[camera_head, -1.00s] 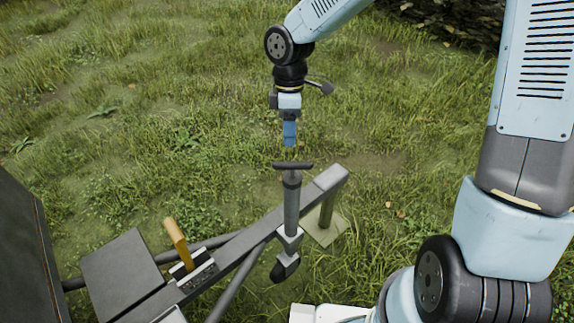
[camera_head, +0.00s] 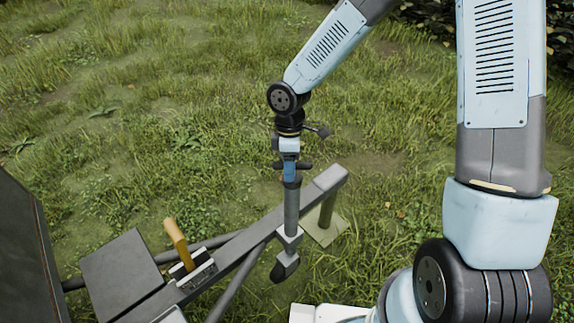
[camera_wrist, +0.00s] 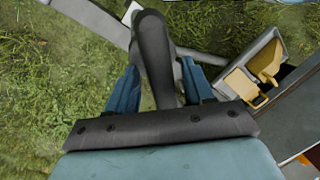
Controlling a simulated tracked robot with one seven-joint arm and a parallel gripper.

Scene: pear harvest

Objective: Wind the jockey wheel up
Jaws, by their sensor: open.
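The jockey wheel's grey upright tube (camera_head: 291,208) stands clamped to the trailer's drawbar, with its dark wheel (camera_head: 285,267) at the bottom. Its dark crank handle (camera_head: 306,166) lies across the top of the tube. My gripper (camera_head: 290,176) is at the top of the tube, pointing down. In the wrist view, my gripper (camera_wrist: 158,90) is open, with one blue finger on each side of the dark handle (camera_wrist: 153,48). I cannot tell whether either finger touches it. My gripper covers the middle of the handle in the head view.
The grey drawbar (camera_head: 245,241) runs from lower left to upper right, with a prop (camera_head: 327,208) on a flat block (camera_head: 325,232) near its end. A yellow-handled lever (camera_head: 178,243) stands on it beside a grey box (camera_head: 119,270). Grass beyond is open.

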